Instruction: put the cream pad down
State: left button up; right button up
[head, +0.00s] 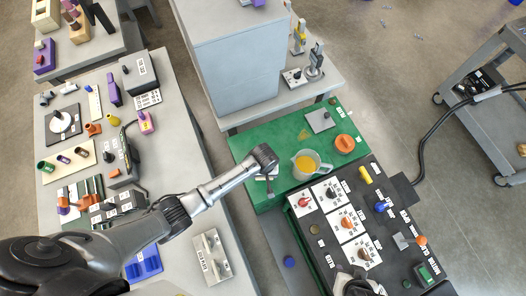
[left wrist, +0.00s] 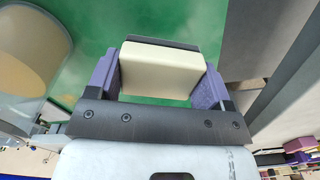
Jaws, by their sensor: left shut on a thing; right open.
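The cream pad (left wrist: 162,68) is a pale block with a dark far edge, held between the purple fingers of my left gripper (left wrist: 158,82) in the left wrist view. Green surface shows around it; I cannot tell whether the pad touches it. In the head view my left gripper (head: 268,178) is over the green mat (head: 258,142), left of the beaker, and its wrist hides the pad. My right gripper (head: 358,284) is open at the bottom edge of the head view, over the near part of the black panel, partly cut off.
A beaker of yellow liquid (head: 306,164) stands close beside my left gripper; it also shows in the left wrist view (left wrist: 32,55). A grey plate (head: 320,121) and an orange knob (head: 345,143) sit further back. Black control panel (head: 375,215) is in front. Bare green lies left.

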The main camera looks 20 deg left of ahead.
pick_arm(q)
notch_tip(320, 180, down, 4)
jog(key=shift+f+b, duration=0.1)
jog(key=shift+b, duration=0.3)
jog(key=shift+a+f, duration=0.1)
jog(key=shift+f, duration=0.1)
jog(key=o, duration=0.9)
jog(key=shift+r, duration=0.35)
notch_tip(320, 180, up, 12)
jog(key=shift+f+p, duration=0.25)
jog(key=shift+p, duration=0.75)
